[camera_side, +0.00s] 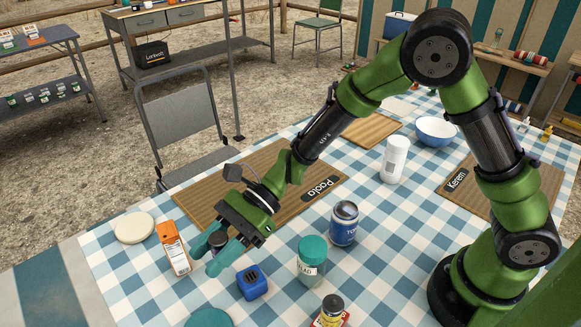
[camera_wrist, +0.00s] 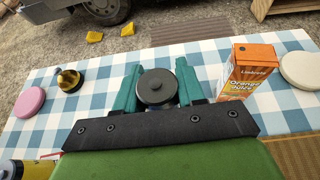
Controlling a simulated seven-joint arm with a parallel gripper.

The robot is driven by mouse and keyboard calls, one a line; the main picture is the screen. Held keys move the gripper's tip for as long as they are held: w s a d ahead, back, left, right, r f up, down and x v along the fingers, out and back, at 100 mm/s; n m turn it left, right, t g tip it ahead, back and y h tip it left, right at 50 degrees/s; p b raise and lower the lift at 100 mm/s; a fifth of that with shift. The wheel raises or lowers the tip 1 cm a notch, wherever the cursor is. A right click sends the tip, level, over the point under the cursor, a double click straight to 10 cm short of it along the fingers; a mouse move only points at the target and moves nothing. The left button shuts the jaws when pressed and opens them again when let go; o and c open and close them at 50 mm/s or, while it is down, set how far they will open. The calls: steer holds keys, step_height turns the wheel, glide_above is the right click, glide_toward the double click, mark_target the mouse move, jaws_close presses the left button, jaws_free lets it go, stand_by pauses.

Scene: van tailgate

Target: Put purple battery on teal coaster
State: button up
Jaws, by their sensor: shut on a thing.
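The purple battery (camera_side: 217,239) is a dark upright cylinder between my gripper's fingers in the side view. The wrist view shows its round black top with a small central knob (camera_wrist: 157,88). My gripper (camera_side: 225,252) has teal fingers and is shut on it, low over the table; whether the battery touches the cloth is unclear. The fingers also flank it in the wrist view (camera_wrist: 160,90). The teal coaster (camera_side: 209,318) is a flat disc at the bottom edge of the side view, partly cut off. I cannot make it out in the wrist view.
An orange juice carton (camera_side: 174,248) stands close beside the gripper, with a cream disc (camera_side: 134,228) beyond it. A blue speaker-like cube (camera_side: 252,282), a teal-lidded jar (camera_side: 311,261) and a blue can (camera_side: 344,223) stand to the right. A pink disc (camera_wrist: 31,101) lies left in the wrist view.

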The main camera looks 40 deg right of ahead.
mark_target(192, 325)
steer(key=s+a+r+n+g, duration=0.1)
steer(key=s+a+n+g, duration=0.1)
steer(key=a, duration=0.7)
steer(key=f, duration=0.9)
steer(key=shift+s+d, duration=0.15)
steer(key=shift+d, duration=0.2)
steer(key=shift+f, duration=0.15)
steer(key=o, duration=1.1)
steer(key=shift+f, duration=0.1)
